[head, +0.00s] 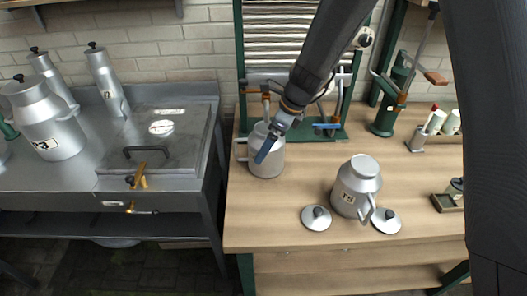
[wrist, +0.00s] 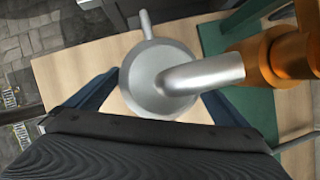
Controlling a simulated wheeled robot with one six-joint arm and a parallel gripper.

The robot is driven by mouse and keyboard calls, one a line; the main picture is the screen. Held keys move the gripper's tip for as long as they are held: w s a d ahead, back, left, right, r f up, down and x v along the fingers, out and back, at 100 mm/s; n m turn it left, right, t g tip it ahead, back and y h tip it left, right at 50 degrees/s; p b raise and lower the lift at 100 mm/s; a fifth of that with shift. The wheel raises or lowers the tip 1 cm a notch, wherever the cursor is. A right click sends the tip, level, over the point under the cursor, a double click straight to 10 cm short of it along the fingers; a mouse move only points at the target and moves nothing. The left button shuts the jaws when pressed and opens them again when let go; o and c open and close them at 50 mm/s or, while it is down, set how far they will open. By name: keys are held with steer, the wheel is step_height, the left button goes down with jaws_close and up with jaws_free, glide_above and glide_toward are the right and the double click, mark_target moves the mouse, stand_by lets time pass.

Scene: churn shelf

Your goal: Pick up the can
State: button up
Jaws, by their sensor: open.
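A grey metal can (head: 267,164) with a side handle stands upright on the wooden bench under a tap. In the wrist view the can (wrist: 139,75) shows from above, with a bent grey spout (wrist: 205,73) reaching over its mouth. My gripper (head: 294,139) is open at the can, one blue finger in front of its side. In the wrist view my gripper (wrist: 158,95) has one finger on either side of the near part of the can. Contact cannot be told. A second can, marked T5 (head: 355,190), stands to the right on the bench.
Two round lids, one left (head: 316,218) and one right (head: 386,221), lie beside the T5 can. A green stand (head: 384,121) with a lever is at the back right. A steel counter at left holds a P3 can (head: 45,125). The bench's front left is clear.

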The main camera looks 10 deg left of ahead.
steer(key=shift+x, duration=1.2)
steer(key=shift+c, duration=0.4)
steer(key=c, duration=1.8)
steer(key=shift+w, duration=0.1)
steer(key=shift+c, duration=0.7)
steer(key=shift+r+p, duration=0.25)
steer(key=shift+p, duration=0.15)
